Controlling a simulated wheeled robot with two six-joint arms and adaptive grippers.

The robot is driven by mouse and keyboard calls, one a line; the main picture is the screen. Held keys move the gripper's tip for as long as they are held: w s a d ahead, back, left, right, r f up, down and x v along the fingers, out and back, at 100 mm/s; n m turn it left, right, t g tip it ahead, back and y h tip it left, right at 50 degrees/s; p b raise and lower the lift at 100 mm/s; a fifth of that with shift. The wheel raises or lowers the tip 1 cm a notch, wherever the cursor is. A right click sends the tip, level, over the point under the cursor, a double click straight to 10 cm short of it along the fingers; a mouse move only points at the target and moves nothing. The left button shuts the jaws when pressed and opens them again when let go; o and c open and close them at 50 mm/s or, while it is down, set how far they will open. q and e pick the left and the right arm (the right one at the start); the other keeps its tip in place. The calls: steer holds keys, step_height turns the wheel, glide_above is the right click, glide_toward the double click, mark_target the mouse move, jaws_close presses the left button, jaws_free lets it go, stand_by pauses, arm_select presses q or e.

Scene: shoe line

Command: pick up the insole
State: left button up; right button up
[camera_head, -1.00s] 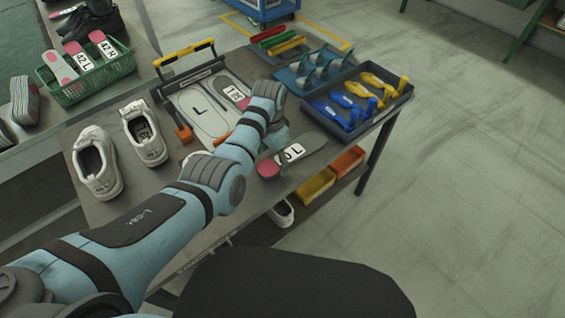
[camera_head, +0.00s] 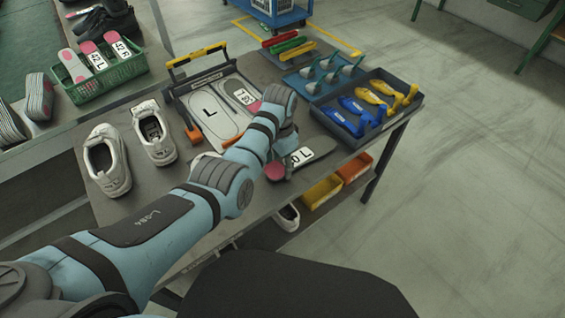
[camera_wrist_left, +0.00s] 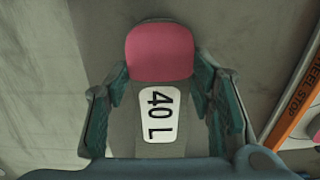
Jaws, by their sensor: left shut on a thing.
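The insole (camera_head: 275,172), dark grey with a pink heel and a white label, lies near the front edge of the workbench. In the left wrist view the insole (camera_wrist_left: 158,55) reads "40 L" and lies lengthwise between the fingers. My left gripper (camera_wrist_left: 162,88) is shut on it across its width, at about the label. In the head view my left gripper (camera_head: 288,152) is partly hidden behind its own wrist. From these views I cannot tell whether the insole touches the bench top. My right gripper is not in view.
Left on the workbench stand white shoes (camera_head: 107,160). Behind the arm is a board (camera_head: 195,117) with insole outlines and a yellow-handled frame. A dark tray (camera_head: 405,113) holds blue and yellow pieces at right. A green basket (camera_head: 105,82) with more insoles stands at far left.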

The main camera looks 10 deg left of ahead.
arm_select(q)
step_height(320, 180, up, 20)
steer(key=p, duration=0.7)
steer(key=shift+f, duration=0.25)
